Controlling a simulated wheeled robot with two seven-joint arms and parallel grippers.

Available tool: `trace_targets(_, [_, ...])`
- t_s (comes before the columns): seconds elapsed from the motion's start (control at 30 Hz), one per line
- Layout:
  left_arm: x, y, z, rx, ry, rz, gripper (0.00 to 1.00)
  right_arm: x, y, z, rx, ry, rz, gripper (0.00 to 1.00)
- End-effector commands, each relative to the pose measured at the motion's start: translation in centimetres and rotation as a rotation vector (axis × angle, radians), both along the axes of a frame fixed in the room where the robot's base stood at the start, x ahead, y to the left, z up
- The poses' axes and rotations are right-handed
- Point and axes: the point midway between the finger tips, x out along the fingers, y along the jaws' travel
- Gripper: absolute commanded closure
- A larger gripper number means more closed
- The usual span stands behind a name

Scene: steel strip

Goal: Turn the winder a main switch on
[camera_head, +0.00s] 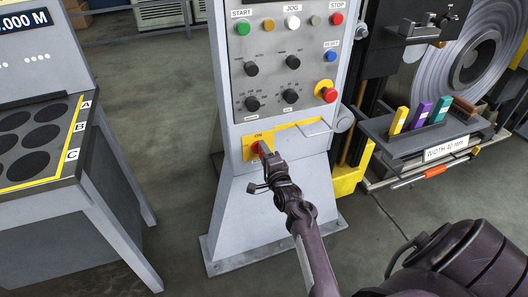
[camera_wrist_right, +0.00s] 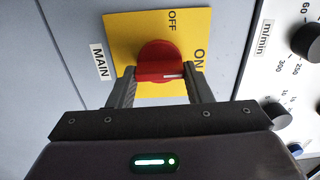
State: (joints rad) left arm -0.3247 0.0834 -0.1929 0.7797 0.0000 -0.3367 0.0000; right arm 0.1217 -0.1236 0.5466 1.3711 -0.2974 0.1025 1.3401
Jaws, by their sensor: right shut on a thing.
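The main switch is a red rotary knob (camera_head: 261,148) on a yellow plate (camera_head: 246,143) low on the grey control pedestal's face. In the right wrist view the red knob (camera_wrist_right: 157,58) sits on the yellow plate (camera_wrist_right: 120,28), marked OFF at the top and ON at the right, beside a MAIN label. The knob's grip bar lies across that picture, and its white mark is at the right end, toward ON. My right gripper (camera_wrist_right: 159,73) is shut on the bar, one finger at each end. In the head view my right gripper (camera_head: 265,158) partly hides the knob.
The grey pedestal (camera_head: 230,210) carries buttons and dials above the switch, with a red emergency stop (camera_head: 329,95). A small metal handle (camera_head: 315,129) sticks out right of the switch. A tool tray (camera_head: 420,142) stands at the right, a slanted table (camera_head: 75,165) at the left.

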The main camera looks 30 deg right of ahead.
Motion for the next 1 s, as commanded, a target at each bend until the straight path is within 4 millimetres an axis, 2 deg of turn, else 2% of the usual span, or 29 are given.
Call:
trace_targets(0.6, [-0.64,0.07,-0.06,0.0,0.004,0.0,0.64,0.02,-0.1,0.05,0.038,-0.011,-0.002,0.77])
trace_targets(0.63, [-0.64,0.07,-0.06,0.0,0.004,0.0,0.64,0.02,-0.1,0.04,0.038,-0.011,-0.002,0.51])
trace_targets(0.77, [-0.63,0.07,-0.05,0.0,0.004,0.0,0.64,0.01,-0.07,0.03,0.038,-0.01,-0.002,0.34])
trace_targets(1.0, [-0.61,0.07,-0.04,0.0,0.004,0.0,0.64,0.0,-0.04,0.0,0.038,-0.009,-0.001,0.33])
